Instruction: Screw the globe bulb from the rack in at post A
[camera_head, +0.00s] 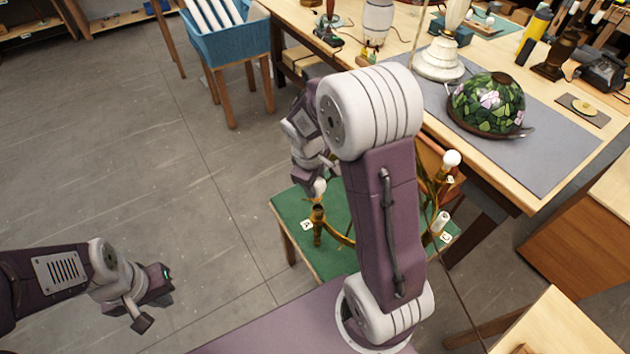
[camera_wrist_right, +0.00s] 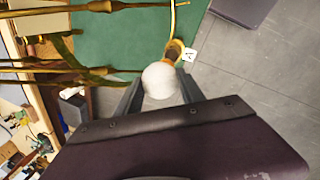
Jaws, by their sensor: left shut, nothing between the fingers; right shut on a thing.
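My right gripper (camera_head: 316,182) is shut on the white globe bulb (camera_head: 319,188), just over the top of brass post A (camera_head: 317,214). In the right wrist view the globe bulb (camera_wrist_right: 160,80) sits between the two dark fingers, with the brass post A (camera_wrist_right: 174,50) right behind it and the tag A (camera_wrist_right: 190,54) beside it. The bulb hides its own base, so I cannot tell whether it touches the socket. My left gripper (camera_head: 155,298) is shut and empty, out over the floor at the lower left. The rack is not clearly identifiable.
The brass fixture stands on a green-topped table (camera_head: 286,207); another arm carries a white bulb (camera_head: 451,159), and post C carries a white cylinder (camera_head: 440,222). My right arm hides its middle. A workbench with a stained-glass shade (camera_head: 486,105) is behind. Floor at left is clear.

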